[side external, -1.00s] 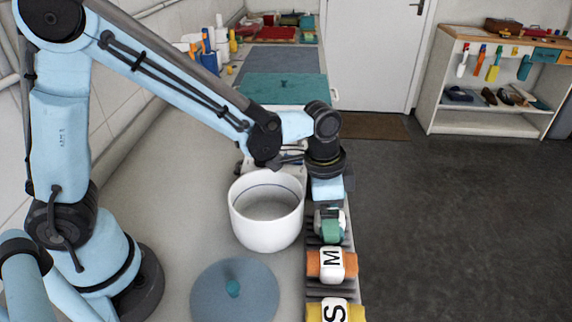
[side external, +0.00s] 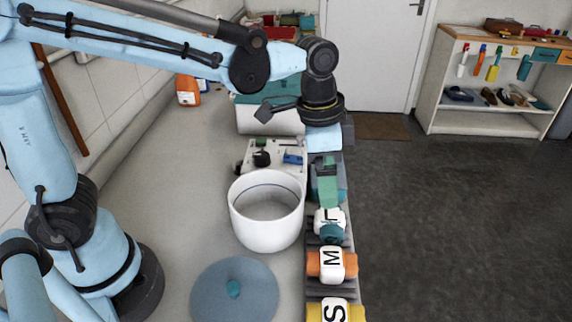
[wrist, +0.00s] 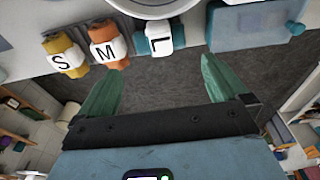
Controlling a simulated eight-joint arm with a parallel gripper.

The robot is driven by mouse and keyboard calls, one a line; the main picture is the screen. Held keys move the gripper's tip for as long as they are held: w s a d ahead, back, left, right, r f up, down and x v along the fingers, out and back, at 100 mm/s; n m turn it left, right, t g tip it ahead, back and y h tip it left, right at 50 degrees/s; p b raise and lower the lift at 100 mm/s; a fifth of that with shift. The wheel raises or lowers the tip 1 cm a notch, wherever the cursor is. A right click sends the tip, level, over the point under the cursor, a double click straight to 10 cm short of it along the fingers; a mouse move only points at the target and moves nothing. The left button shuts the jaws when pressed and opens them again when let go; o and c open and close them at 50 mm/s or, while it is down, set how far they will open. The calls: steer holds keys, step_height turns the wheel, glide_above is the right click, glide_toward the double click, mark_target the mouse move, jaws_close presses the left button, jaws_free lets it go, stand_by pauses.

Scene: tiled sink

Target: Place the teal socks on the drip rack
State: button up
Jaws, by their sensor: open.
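The teal socks (side external: 330,235) are a roll with a white band lettered L. They lie on the dark slatted drip rack (side external: 330,286) along the counter's right edge, beyond the orange roll. The wrist view also shows the teal socks (wrist: 160,38) between and beyond my fingertips. My gripper (side external: 328,206) is open above the socks, its green fingers pointing down. In the wrist view both fingers of my gripper (wrist: 162,64) are spread with nothing between them, apart from the socks. In the side view the fingers partly hide the rack's far part.
An orange roll marked M (side external: 330,264) and a yellow roll marked S (side external: 335,311) lie nearer on the rack. A white pot (side external: 266,232) stands left of it, with a round blue lid (side external: 212,292) in front. A blue box (wrist: 255,30) sits beside the teal socks.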

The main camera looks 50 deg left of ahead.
steer(key=s+a+n+t, duration=0.3)
steer(key=a+n, duration=0.1)
steer(key=a, duration=0.3)
steer(key=s+a+n+t+y, duration=0.1)
steer(key=s+a+n+t, duration=0.2)
steer(key=a, duration=0.4)
steer(key=shift+s+r+n, duration=0.2)
steer(key=shift+s+n, duration=0.25)
steer(key=shift+n, duration=0.55)
